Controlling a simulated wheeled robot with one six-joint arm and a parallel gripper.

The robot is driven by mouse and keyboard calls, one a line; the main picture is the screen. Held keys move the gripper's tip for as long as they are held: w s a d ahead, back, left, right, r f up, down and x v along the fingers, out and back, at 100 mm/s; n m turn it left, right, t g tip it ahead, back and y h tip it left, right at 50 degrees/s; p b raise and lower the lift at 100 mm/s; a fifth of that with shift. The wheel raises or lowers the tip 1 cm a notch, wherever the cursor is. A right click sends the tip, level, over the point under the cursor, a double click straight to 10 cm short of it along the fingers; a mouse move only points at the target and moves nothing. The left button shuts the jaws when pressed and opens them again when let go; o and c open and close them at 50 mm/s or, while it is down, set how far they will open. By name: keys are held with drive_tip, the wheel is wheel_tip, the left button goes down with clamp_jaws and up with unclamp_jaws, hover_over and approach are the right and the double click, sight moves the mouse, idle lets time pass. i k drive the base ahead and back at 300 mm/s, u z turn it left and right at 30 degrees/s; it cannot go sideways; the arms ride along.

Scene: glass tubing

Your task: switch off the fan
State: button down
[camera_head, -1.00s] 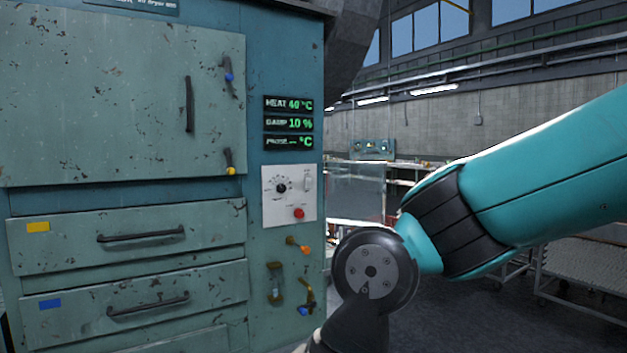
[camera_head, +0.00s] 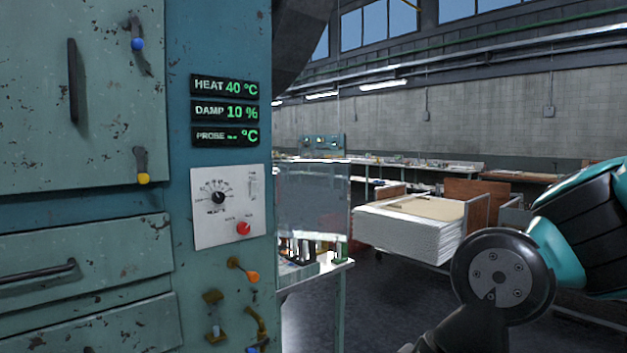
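The teal cabinet (camera_head: 225,55) fills the left of the view. On it is a white control panel (camera_head: 205,232) with a black dial (camera_head: 218,198), a red button (camera_head: 243,228) and a pale switch (camera_head: 254,187). No part in view can be read clearly as the fan's label. Below the panel is a lever with an orange knob (camera_head: 252,277). More brass levers (camera_head: 213,310) sit lower, partly cut off by the bottom edge. My arm shows at the right, apart from the cabinet. My gripper is out of view.
Displays (camera_head: 224,112) above the panel read HEAT 40 °C, DAMP 10 % and PROBE with dashes. Two latches have blue (camera_head: 138,44) and yellow (camera_head: 143,179) knobs. A white stack (camera_head: 410,235) and a small table (camera_head: 320,273) stand behind. Dark floor is clear between.

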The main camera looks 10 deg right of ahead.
sight(253, 185)
drive_tip(key=z, duration=0.3)
drive_tip(key=i, duration=0.8)
drive_tip(key=u, duration=0.55)
drive_tip(key=i, duration=0.8)
drive_tip(key=u, duration=0.6)
